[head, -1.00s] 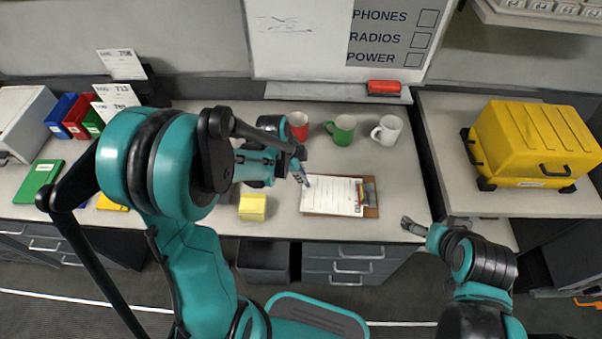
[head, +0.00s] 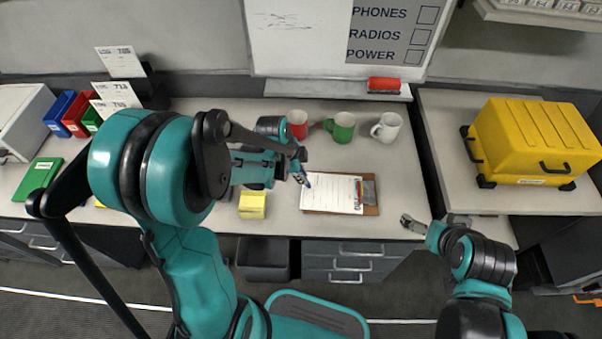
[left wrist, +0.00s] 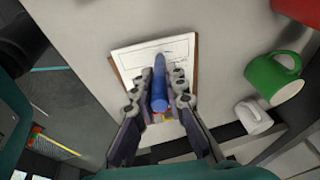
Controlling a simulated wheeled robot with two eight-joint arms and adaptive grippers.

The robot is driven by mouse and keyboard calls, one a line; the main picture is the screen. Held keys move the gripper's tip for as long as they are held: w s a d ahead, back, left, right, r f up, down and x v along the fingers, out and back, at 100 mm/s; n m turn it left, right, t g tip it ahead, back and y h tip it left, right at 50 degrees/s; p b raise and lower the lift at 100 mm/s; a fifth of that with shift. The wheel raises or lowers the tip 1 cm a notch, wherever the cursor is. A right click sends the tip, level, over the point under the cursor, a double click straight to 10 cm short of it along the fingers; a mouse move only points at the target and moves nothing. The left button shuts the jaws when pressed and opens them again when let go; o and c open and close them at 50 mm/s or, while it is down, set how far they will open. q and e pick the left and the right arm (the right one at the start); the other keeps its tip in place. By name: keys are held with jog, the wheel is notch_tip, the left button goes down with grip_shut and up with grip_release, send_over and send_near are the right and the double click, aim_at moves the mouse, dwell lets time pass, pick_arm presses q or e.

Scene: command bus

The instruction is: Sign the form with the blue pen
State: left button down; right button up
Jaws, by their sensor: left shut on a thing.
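The form (head: 335,194), a white sheet, lies on a brown clipboard (head: 372,209) on the desk. My left gripper (head: 303,175) is over the form's left end, its fingers shut on the blue pen (head: 308,184). In the left wrist view the blue pen (left wrist: 160,92) stands between the two fingers (left wrist: 160,88), pointing at the form (left wrist: 178,48). Thin dark lines show on the sheet there. I cannot tell whether the tip touches the paper. My right gripper (head: 408,221) is at the desk's front edge, apart from the clipboard; its jaws are too small to read.
Red (head: 298,122), green (head: 341,127) and white (head: 387,128) mugs stand behind the clipboard. A yellow pad (head: 252,204) lies left of it. A yellow case (head: 535,138) is on the right-hand counter. Bare desk lies right of the clipboard.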

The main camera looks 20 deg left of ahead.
pick_arm(q)
jog(key=shift+s, duration=0.75)
dwell(0.9)
jog(key=shift+s+d, duration=0.4)
jog(key=shift+s, duration=0.25)
dwell(1.0)
jog(key=shift+s+a, duration=0.15)
jog(key=shift+s, duration=0.5)
dwell(0.7)
notch_tip(320, 180, up, 5)
jog(key=p, duration=0.3)
jog(key=shift+p, duration=0.35)
dwell(0.4)
